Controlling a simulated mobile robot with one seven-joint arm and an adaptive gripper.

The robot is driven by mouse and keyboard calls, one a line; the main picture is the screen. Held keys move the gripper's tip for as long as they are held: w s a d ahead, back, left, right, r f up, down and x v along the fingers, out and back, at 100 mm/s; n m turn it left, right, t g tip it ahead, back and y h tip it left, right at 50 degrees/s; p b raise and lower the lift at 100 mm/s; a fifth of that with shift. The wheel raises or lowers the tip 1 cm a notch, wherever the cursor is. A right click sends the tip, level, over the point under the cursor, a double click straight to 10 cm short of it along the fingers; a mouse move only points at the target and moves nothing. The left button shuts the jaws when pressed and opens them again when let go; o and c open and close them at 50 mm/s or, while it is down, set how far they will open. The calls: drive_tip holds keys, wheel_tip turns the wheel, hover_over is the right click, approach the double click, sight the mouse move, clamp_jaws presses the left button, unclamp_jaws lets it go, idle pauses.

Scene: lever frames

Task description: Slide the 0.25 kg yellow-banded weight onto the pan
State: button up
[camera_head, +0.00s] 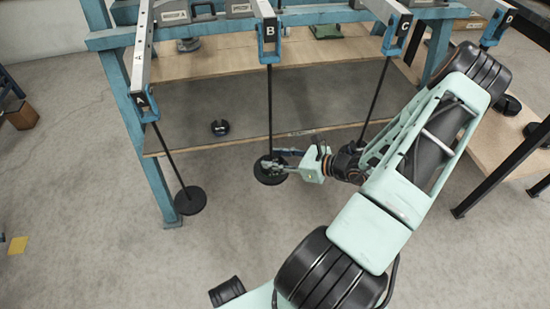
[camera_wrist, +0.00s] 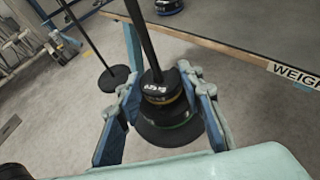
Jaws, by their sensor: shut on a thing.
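The yellow-banded weight (camera_wrist: 158,92) is a small black disc marked 0.25, with a yellow-orange band on its side. My gripper (camera_wrist: 157,84) is shut on it, one blue-and-mint finger on each side. The hanger rod (camera_wrist: 146,40) of lever B meets the weight. Below it is a wider black disc (camera_wrist: 172,128) with a thin green line, over the round pan (camera_wrist: 160,139); I cannot tell whether the weight touches what lies below. In the head view my gripper (camera_head: 277,165) is at the foot of rod B (camera_head: 269,110), partly hiding the pan (camera_head: 266,178).
Hanger A's pan (camera_head: 190,201) hangs to the left; rod C (camera_head: 378,100) hangs to the right, near my arm. A black weight (camera_head: 220,127) sits on the lower grey shelf (camera_head: 185,105). The shelf edge (camera_wrist: 240,54) runs behind my gripper. Floor in front is clear.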

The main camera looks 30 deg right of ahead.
drive_tip(key=shift+f, duration=0.2)
drive_tip(key=o, duration=1.2)
drive_tip(key=shift+s+r, duration=0.1)
drive_tip(key=shift+s+d+r, duration=0.2)
drive_tip(key=shift+s+d, duration=0.1)
drive_tip(key=shift+d, duration=0.05)
drive_tip(key=shift+p+v, duration=1.35)
drive_tip(key=shift+v, duration=1.55)
